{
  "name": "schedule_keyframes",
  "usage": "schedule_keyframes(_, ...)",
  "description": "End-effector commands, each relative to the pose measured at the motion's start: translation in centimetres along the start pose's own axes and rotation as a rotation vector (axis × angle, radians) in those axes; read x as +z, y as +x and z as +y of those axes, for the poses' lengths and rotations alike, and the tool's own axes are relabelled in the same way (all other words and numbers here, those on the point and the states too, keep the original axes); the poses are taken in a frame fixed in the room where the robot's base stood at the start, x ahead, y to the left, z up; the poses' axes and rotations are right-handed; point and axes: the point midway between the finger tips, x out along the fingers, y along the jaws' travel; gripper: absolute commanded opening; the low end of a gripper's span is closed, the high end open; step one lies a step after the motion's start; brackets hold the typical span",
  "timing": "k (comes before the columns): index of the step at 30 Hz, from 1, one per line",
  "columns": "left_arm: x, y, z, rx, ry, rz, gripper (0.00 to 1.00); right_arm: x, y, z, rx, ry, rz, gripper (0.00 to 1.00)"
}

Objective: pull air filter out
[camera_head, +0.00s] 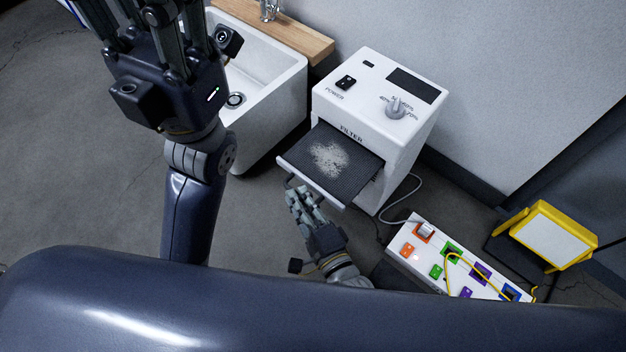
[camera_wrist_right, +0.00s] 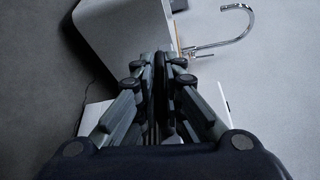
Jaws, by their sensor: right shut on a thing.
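The air filter (camera_head: 348,166) is a dark ribbed panel with a pale dust patch on top and a white front edge. It sticks out of the slot marked FILTER in the white machine (camera_head: 405,148), its rear end inside. My right gripper (camera_head: 297,194) is shut on the filter's handle at the front left edge, its fingers hiding most of the handle. In the right wrist view my right gripper's fingers (camera_wrist_right: 162,62) are close together and hide what is between them. My left gripper (camera_head: 178,22) is raised at the top left, its fingertips cut off by the frame.
A white sink (camera_head: 285,85) with a wooden counter (camera_head: 290,33) stands left of the machine. A white power strip (camera_head: 425,263) with coloured sockets and cables lies right of my right gripper. A yellow lamp (camera_head: 552,236) stands farther right.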

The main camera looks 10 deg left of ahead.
Motion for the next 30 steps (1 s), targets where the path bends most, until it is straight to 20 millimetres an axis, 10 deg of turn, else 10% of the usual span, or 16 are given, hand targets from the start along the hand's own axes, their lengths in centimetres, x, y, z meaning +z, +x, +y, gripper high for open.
schedule_keyframes(15,0.12,-0.29,-0.04,-0.005,-0.002,-0.014,0.40,1.15,-0.49,0.47,0.003,0.003,-0.001,0.00)
schedule_keyframes(18,0.12,-0.29,-0.03,-0.005,-0.002,-0.014,0.40,1.13,-0.48,0.46,0.003,0.003,-0.001,0.29)
schedule_keyframes(30,0.07,-0.18,-0.08,-0.005,-0.001,-0.010,0.40,1.10,-0.83,0.39,0.002,0.001,0.000,0.30)
